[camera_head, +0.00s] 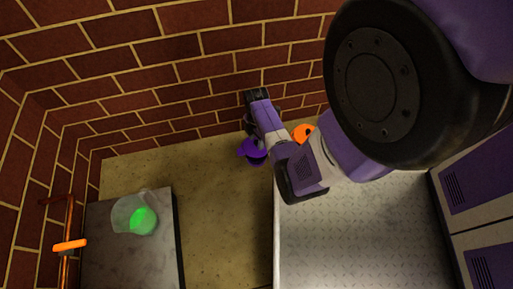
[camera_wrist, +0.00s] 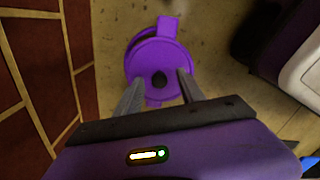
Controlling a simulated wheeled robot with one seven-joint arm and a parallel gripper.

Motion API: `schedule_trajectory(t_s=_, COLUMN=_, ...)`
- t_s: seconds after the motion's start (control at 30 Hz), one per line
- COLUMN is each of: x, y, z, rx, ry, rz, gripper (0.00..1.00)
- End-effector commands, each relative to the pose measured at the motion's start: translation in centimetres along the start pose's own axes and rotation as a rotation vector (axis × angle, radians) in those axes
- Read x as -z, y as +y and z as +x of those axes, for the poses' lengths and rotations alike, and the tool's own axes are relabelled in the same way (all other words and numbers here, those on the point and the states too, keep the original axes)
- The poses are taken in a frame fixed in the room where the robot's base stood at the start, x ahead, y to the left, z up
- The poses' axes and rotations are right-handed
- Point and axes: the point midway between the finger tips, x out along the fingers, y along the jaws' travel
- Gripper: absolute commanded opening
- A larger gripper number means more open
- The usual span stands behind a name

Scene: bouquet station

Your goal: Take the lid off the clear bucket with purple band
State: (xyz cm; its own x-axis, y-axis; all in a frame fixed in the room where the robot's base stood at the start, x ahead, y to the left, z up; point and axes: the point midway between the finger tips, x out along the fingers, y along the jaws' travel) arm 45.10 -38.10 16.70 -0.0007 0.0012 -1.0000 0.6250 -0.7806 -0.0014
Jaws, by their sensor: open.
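A purple round lid (camera_wrist: 143,60) with a small black knob (camera_wrist: 159,79) at its centre shows from above in the wrist view. Purple tabs stick out at its top and bottom edges. The same purple thing (camera_head: 250,155) stands near the brick wall in the head view, partly behind my arm. The lid hides the clear bucket's body and band in the wrist view. My gripper (camera_wrist: 160,77) is open above the lid, its two fingers on either side of the knob. I cannot tell whether they touch the lid.
A grey table (camera_head: 100,260) at the left bears a clear container (camera_head: 125,210) with a glowing green patch. An orange rail grip (camera_head: 70,245) is beside it. A metal-plate surface (camera_head: 360,240) lies at the right. An orange thing (camera_head: 303,131) shows behind my arm. Brick wall (camera_head: 130,80) stands close.

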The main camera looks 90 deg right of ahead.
Motion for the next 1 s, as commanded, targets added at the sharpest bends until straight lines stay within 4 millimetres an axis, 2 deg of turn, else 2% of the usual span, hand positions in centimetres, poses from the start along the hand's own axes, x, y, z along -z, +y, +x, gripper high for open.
schedule_trajectory(t_s=0.23, x=0.0, y=0.1, z=0.2, rx=-0.001, ry=0.000, rz=0.001, gripper=0.46)
schedule_trajectory(t_s=0.27, x=0.0, y=0.1, z=0.2, rx=-0.001, ry=0.000, rz=0.001, gripper=0.42)
schedule_trajectory(t_s=0.47, x=0.0, y=0.1, z=0.2, rx=-0.001, ry=0.000, rz=0.001, gripper=0.03)
schedule_trajectory(t_s=0.5, x=0.0, y=0.1, z=0.2, rx=-0.001, ry=0.000, rz=0.001, gripper=0.00)
schedule_trajectory(t_s=0.83, x=0.0, y=0.1, z=0.1, rx=-0.001, ry=0.000, rz=0.001, gripper=0.00)
schedule_trajectory(t_s=1.0, x=0.0, y=0.1, z=-1.0, rx=-0.002, ry=-0.001, rz=0.000, gripper=0.00)
